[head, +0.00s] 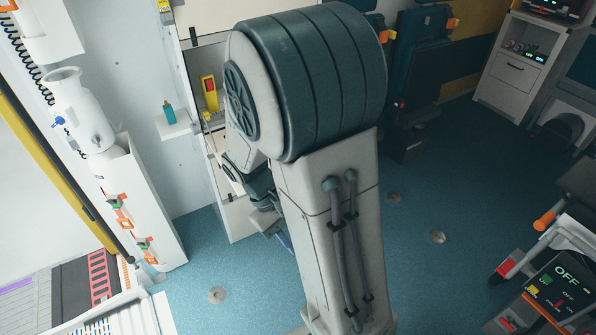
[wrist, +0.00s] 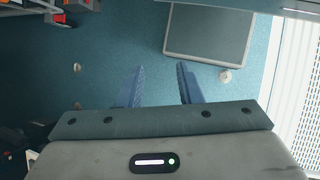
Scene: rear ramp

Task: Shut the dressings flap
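A white wall cabinet (head: 222,190) stands behind my arm in the head view, with an open-fronted bay holding a yellow item (head: 209,93). My arm covers much of its front, and I cannot tell which part is the dressings flap. In the wrist view a flat grey-teal panel (wrist: 209,30) with a pale rim lies beyond the fingertips; whether it is the flap is unclear. My gripper (wrist: 160,68) is open and empty, its two blue fingers apart above the floor and clear of the panel. In the head view it is mostly hidden behind my arm.
Blue floor (head: 430,200) is free to the right of my arm. Dark seats (head: 415,65) stand at the back. A stretcher-like frame with a lit "OFF" screen (head: 565,290) is at the lower right. A small shelf with a teal bottle (head: 169,113) is left of the cabinet.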

